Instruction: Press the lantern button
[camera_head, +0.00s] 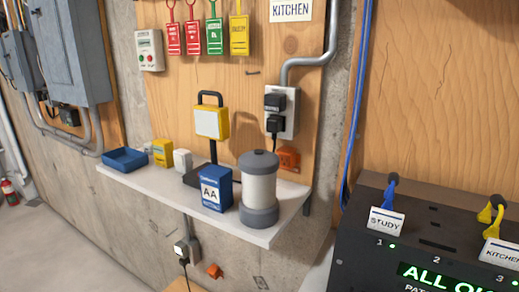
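A lantern (260,188) stands upright at the right front of a white wall shelf (268,236). It has a grey base, a pale translucent cylinder that looks unlit, and a dark grey cap (259,161). A small raised part shows on top of the cap, but I cannot tell whether it is the button. No other button on the lantern can be made out. Neither of my grippers is in view.
A blue AA battery box (216,190) stands close left of the lantern. A yellow work light (211,122), a yellow box (163,153) and a blue tray (125,160) are farther left. An outlet with plugs (281,112) is behind. A black panel (425,235) fills the lower right.

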